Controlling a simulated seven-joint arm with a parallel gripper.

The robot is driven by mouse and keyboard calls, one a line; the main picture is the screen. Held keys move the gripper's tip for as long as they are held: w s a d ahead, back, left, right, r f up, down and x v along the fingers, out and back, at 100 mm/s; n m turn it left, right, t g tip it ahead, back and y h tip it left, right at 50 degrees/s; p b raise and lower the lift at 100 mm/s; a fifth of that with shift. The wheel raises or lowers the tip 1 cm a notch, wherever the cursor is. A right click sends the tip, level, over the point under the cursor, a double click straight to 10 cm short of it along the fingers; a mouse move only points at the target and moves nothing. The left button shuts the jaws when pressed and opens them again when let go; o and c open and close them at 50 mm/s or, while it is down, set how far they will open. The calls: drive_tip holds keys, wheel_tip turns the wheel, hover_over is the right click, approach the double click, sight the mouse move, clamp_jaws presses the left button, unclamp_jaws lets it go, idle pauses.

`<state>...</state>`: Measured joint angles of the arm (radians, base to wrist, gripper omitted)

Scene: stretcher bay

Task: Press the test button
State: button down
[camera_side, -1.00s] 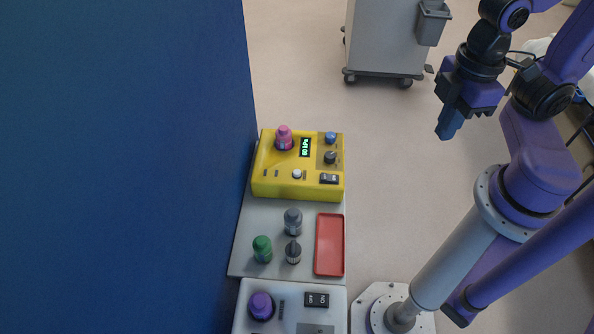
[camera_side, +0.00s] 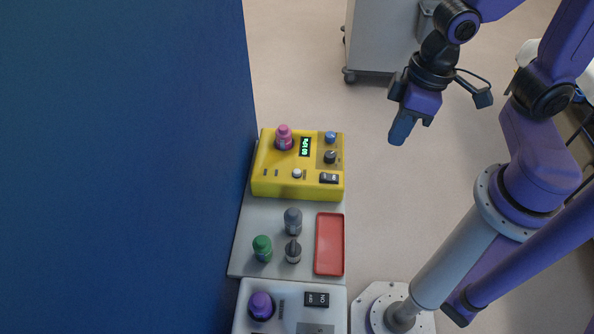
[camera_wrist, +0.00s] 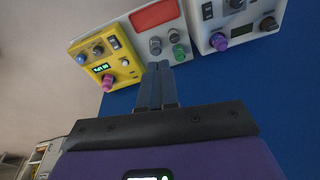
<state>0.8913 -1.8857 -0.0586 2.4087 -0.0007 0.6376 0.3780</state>
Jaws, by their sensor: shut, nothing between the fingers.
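A yellow box (camera_side: 262,184) with a lit green display (camera_side: 305,147) stands on a grey base beside the blue wall. A small white round button (camera_side: 297,173) sits on its top near the front edge. In the wrist view the yellow box (camera_wrist: 130,75) is at upper left, with the white button (camera_wrist: 125,62) near its right side. I cannot read a test label. My gripper (camera_side: 398,135) is shut and empty, up and to the right of the box in the side view, apart from it. Its fingers (camera_wrist: 158,72) show together in the wrist view.
The box also carries a pink knob (camera_side: 284,138), blue knob (camera_side: 330,138), black knob (camera_side: 330,157) and rocker switch (camera_side: 329,179). The blue wall (camera_side: 130,160) borders the left.

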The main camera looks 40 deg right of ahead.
drive_tip(key=w+a+f+m+t+y, duration=0.1)
drive_tip(key=w+a+f+m, duration=0.35)
drive_tip(key=w+m, duration=0.3)
drive_tip(key=m+t+y, duration=0.2)
drive_tip(key=m+t, duration=0.4)
drive_tip(key=m, duration=1.5)
hover_over(300, 173)
wheel_tip(300, 173, down, 21)
drive_tip(key=shift+f, duration=0.15)
drive_tip(key=shift+w, duration=0.1)
drive_tip(key=shift+f, duration=4.4)
drive_tip(key=shift+f, duration=0.1)
drive_tip(key=shift+f, duration=0.35)
